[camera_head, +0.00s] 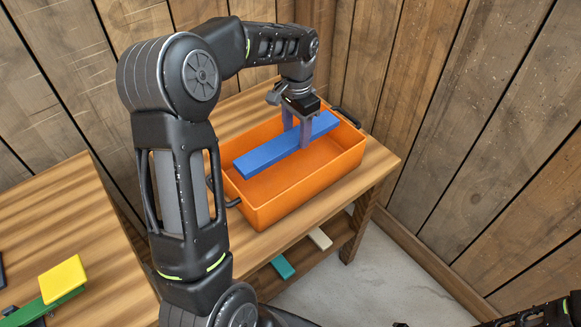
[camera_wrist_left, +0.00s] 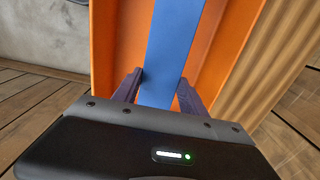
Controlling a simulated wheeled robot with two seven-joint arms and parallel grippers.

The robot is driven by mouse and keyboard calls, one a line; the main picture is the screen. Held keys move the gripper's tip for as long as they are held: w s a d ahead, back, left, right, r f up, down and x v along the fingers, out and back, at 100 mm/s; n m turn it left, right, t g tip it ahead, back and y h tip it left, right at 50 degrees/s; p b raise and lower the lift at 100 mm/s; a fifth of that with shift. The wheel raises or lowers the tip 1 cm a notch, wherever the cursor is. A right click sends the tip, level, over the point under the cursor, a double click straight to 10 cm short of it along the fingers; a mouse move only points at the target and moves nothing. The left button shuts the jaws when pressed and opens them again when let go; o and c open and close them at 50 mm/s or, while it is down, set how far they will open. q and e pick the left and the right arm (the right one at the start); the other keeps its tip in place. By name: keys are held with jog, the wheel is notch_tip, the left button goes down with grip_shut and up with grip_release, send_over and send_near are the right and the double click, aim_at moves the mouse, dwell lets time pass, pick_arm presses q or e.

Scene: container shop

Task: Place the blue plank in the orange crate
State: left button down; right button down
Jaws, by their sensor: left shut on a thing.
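The blue plank (camera_head: 270,152) is a long flat bar held over the orange crate (camera_head: 312,179). In the head view it runs along the crate's length, near rim height; I cannot tell whether it touches the crate.
The crate stands on a wooden table (camera_head: 376,165) with black handles at its ends. A teal piece (camera_head: 283,267) and a cream piece (camera_head: 320,238) lie on the lower shelf. A yellow block (camera_head: 62,279) and a green piece (camera_head: 45,308) are on the left table. Wooden walls stand close behind.

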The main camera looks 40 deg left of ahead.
pick_arm(q)
send_over(296, 166)
notch_tip(296, 166, down, 6)
jog(key=shift+f, duration=0.1)
notch_tip(296, 166, down, 3)
jog(key=shift+f+p, duration=0.15)
jog(key=shift+p, duration=0.2)
jog(key=shift+f, duration=0.15)
jog(key=shift+f, duration=0.2)
jog(key=c, duration=0.6)
grip_release()
jog(key=shift+c, duration=0.2)
jog(key=shift+r, duration=0.2)
